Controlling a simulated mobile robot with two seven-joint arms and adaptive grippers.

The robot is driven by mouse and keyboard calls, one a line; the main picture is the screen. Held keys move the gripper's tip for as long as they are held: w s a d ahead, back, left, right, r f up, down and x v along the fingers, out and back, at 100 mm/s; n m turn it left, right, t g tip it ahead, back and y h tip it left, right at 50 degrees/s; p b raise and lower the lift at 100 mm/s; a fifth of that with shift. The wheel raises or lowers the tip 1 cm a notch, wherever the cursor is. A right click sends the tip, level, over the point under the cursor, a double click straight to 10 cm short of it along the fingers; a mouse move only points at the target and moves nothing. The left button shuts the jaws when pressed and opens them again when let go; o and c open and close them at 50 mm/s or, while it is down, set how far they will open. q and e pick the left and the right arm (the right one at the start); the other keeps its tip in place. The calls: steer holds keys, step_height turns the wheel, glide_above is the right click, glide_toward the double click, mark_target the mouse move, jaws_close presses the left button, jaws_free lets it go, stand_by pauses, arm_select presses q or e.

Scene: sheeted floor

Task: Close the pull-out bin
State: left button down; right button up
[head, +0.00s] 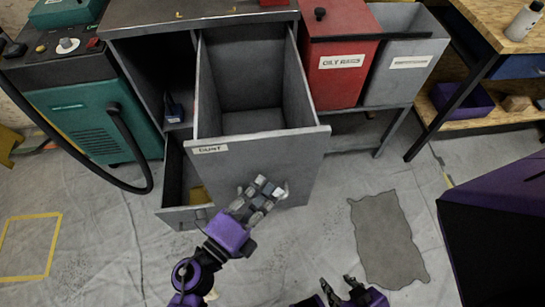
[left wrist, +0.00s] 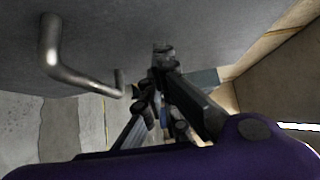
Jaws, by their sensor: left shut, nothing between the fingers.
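The grey pull-out bin (head: 262,150) stands pulled out of the dark cabinet (head: 200,17), its empty inside seen from above. Its front panel carries a white label. My left gripper (head: 262,190) is shut and empty at the front panel, near the bar handle. The metal handle (left wrist: 70,70) shows at the left in the left wrist view, beside the fingers (left wrist: 162,65) and not between them. I cannot tell whether the fingers touch the panel. My right gripper (head: 340,290) is at the bottom edge, partly cut off, its fingers apart and away from the bin.
A lower drawer (head: 185,217) stands open left of the bin, with something yellow inside. A red bin (head: 338,75) and a grey bin (head: 405,70) stand to the right. A teal machine (head: 95,120) with a black hose is left. A dark patch (head: 385,240) marks the sheeted floor.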

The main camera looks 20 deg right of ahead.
arm_select(q)
steer(key=shift+w, duration=0.15)
arm_select(e)
steer(key=shift+w+r, duration=0.1)
steer(key=shift+w, duration=0.3)
steer(key=shift+a, duration=0.1)
